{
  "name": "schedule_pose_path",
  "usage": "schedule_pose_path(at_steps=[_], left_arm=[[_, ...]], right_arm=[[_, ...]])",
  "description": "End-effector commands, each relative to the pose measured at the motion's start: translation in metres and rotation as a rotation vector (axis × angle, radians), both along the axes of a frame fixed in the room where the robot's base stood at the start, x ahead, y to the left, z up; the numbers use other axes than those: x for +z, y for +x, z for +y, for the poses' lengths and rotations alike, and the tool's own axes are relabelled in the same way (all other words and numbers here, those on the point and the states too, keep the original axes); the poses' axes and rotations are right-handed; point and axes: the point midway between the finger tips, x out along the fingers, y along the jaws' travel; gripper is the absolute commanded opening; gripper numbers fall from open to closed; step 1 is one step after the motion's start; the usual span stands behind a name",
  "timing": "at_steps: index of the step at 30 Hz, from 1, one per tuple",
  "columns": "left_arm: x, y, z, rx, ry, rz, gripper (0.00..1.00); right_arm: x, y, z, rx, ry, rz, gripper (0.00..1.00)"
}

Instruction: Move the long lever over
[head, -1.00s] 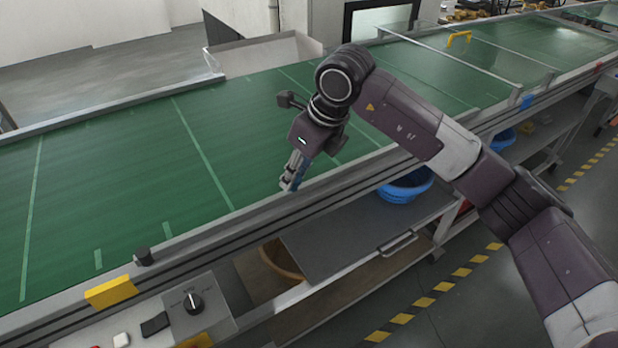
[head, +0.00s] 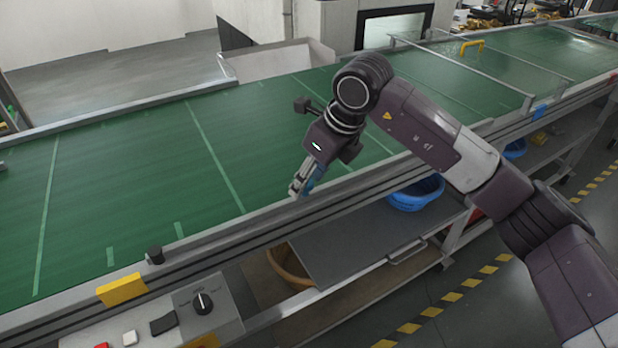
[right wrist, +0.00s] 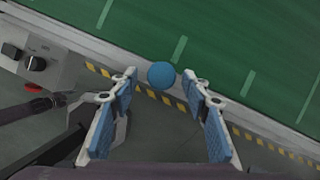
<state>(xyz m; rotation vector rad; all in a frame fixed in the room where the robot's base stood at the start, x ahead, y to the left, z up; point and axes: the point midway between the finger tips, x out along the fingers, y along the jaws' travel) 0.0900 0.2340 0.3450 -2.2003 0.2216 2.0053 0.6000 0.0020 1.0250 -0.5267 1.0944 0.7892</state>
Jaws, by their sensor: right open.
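My right gripper (head: 301,187) points down at the conveyor's near edge in the head view. In the right wrist view its two blue-padded fingers (right wrist: 166,100) are spread apart. A round blue ball (right wrist: 161,75) shows between and just beyond the fingertips, apart from both pads. Any shaft under the ball is hidden, so I cannot tell whether it is the long lever's end. No long lever shows clearly in the head view. A dark arm, probably my left one, shows at the left of the right wrist view; its gripper's state is unclear.
The green conveyor belt (head: 150,170) has metal side rails. A control panel (head: 227,319) with a black rotary knob (head: 203,303) sits at lower left, near a yellow block (head: 122,289) and a black post (head: 155,255). A blue basket (head: 416,194) stands beneath the belt.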

Motion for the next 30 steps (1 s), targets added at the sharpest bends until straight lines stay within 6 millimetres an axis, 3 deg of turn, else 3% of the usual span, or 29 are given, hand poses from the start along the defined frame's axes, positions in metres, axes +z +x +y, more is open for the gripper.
schedule_pose_path(at_steps=[5,21,30], left_arm=[[0.000,0.000,0.001,0.001,0.001,0.000,0.31],[0.000,0.000,0.001,0.000,0.001,0.001,0.31],[0.000,0.000,0.001,0.000,0.001,0.000,0.31]], right_arm=[[0.008,-0.001,-0.003,-0.001,0.000,-0.003,0.44],[0.100,-0.026,-0.033,-0.001,0.000,-0.003,0.44],[0.112,-0.030,-0.037,-0.001,0.000,0.000,0.44]])
